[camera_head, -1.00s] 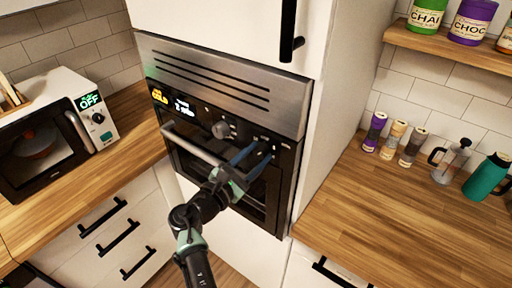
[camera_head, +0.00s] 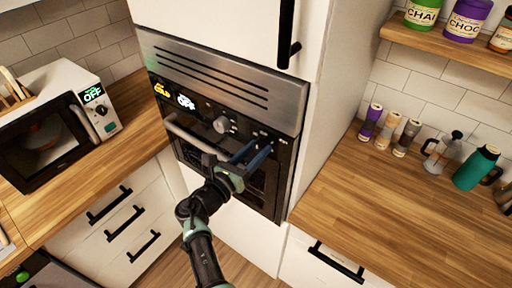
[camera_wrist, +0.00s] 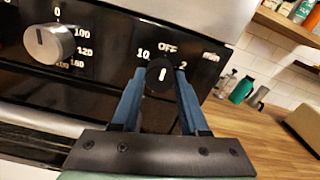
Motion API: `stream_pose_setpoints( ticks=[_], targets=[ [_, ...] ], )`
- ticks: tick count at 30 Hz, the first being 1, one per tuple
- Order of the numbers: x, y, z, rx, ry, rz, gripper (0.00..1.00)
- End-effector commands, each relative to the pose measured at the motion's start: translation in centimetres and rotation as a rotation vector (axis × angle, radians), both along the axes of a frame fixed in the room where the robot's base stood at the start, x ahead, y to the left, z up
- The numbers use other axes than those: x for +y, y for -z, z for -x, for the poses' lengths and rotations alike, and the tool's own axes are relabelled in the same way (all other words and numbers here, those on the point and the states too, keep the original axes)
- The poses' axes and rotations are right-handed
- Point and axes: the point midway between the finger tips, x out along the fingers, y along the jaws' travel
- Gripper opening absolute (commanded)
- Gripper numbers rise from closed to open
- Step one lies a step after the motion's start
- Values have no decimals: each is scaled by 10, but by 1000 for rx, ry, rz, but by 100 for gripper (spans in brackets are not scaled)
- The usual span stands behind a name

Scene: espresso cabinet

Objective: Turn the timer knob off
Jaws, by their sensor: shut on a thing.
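The timer knob (camera_wrist: 160,75) is a small black dial with a white mark, on the right of the oven's black control panel. In the wrist view its mark points up towards the printed OFF. My gripper (camera_wrist: 158,80) has its two blue fingers on either side of the knob, shut on it. In the head view my gripper (camera_head: 262,148) reaches the right part of the panel, and its fingers hide the knob.
A silver temperature knob (camera_wrist: 50,43) sits left of the timer knob; it also shows in the head view (camera_head: 222,125). The oven's bar handle (camera_head: 184,134) runs below the panel. A microwave (camera_head: 45,140) stands on the left counter. The right counter (camera_head: 400,215) is mostly clear.

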Motion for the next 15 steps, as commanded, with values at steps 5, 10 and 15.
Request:
stream_pose_setpoints(
  ticks=[5,10,15],
  targets=[
    [0,1,1,10,1,10,0],
    [0,2,1,10,1,11,0],
    [0,2,1,10,1,10,51]
  ],
)
